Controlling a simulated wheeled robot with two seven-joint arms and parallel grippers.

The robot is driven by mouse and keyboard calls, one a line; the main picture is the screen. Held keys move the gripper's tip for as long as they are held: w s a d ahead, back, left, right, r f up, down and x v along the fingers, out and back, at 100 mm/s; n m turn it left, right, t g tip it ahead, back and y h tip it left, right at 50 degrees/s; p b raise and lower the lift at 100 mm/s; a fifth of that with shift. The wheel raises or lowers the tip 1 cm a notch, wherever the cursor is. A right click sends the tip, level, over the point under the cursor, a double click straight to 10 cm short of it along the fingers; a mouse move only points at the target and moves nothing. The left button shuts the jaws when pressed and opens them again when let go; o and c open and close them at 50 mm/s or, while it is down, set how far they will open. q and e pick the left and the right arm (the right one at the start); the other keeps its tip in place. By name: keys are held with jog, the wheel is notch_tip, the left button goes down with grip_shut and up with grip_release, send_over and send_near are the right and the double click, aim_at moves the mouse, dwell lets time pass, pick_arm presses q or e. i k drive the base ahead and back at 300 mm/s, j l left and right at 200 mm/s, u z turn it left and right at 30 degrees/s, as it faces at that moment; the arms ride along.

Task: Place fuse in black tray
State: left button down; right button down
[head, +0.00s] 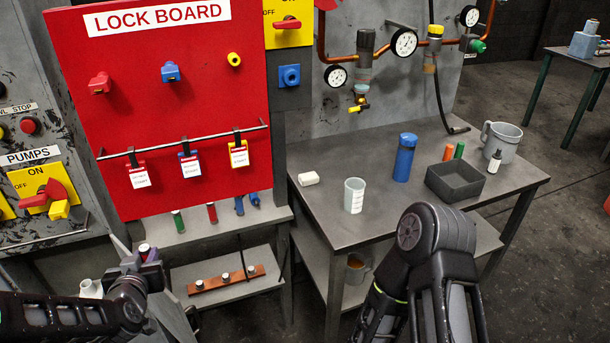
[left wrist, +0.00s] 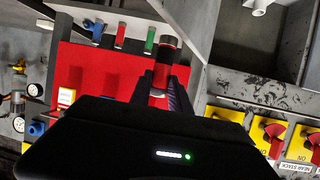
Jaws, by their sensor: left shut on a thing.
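My left gripper (head: 140,256) is low at the left of the head view, in front of the red lock board. In the head view the held fuse shows only in part. The black tray (head: 455,188) is a dark, square, open box on the table at the right, well apart from the left gripper. My right arm shows at the bottom centre; its gripper is out of view.
More fuses, green (head: 178,221), red (head: 212,212) and blue, stand on the shelf under the lock board.

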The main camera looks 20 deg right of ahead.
aim_at(455, 180)
jog(key=z, duration=2.25)
jog(key=i, duration=1.5)
jog(key=j, duration=0.1)
